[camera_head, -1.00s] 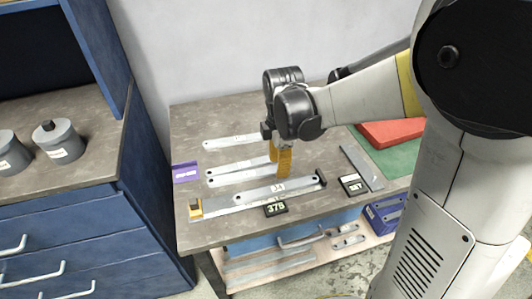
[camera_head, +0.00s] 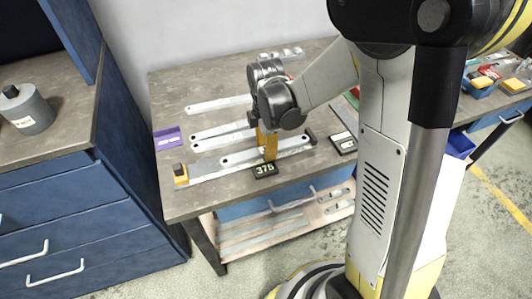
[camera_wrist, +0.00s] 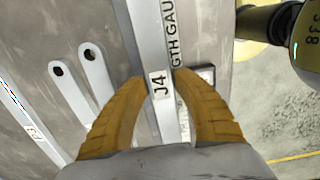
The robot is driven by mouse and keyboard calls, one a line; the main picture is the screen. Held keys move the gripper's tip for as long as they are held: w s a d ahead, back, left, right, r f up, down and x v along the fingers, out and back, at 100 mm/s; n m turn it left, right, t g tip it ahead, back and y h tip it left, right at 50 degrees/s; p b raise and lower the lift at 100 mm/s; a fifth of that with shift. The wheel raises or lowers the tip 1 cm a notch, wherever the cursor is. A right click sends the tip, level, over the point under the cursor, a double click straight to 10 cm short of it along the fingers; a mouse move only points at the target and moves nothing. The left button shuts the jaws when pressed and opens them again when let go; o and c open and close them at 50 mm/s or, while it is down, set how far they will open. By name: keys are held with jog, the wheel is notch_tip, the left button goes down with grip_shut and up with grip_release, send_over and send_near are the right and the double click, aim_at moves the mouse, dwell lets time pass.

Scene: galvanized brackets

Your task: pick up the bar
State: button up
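A flat grey bar with label J4 (camera_wrist: 160,84) lies along the length gauge (camera_wrist: 183,50) on the table. In the head view the bar (camera_head: 240,158) has a hole at its left end, and the gauge (camera_head: 206,173) has a yellow block at its left end. My gripper (camera_head: 267,150) points down at the bar, its yellow fingers hiding the bar's middle. In the wrist view the fingers of my gripper (camera_wrist: 160,76) are apart, one on each side of the bar by the label. I cannot tell whether they touch it.
Two holed bars (camera_wrist: 75,85) lie beside the gauge, and another labelled bar (camera_wrist: 30,128) lies farther off. A display reading 375 (camera_head: 265,170) stands at the front, with a purple card (camera_head: 168,138) at left. A blue cabinet (camera_head: 85,200) stands left of the table.

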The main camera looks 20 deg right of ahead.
jog(key=shift+r, duration=0.1)
grip_shut()
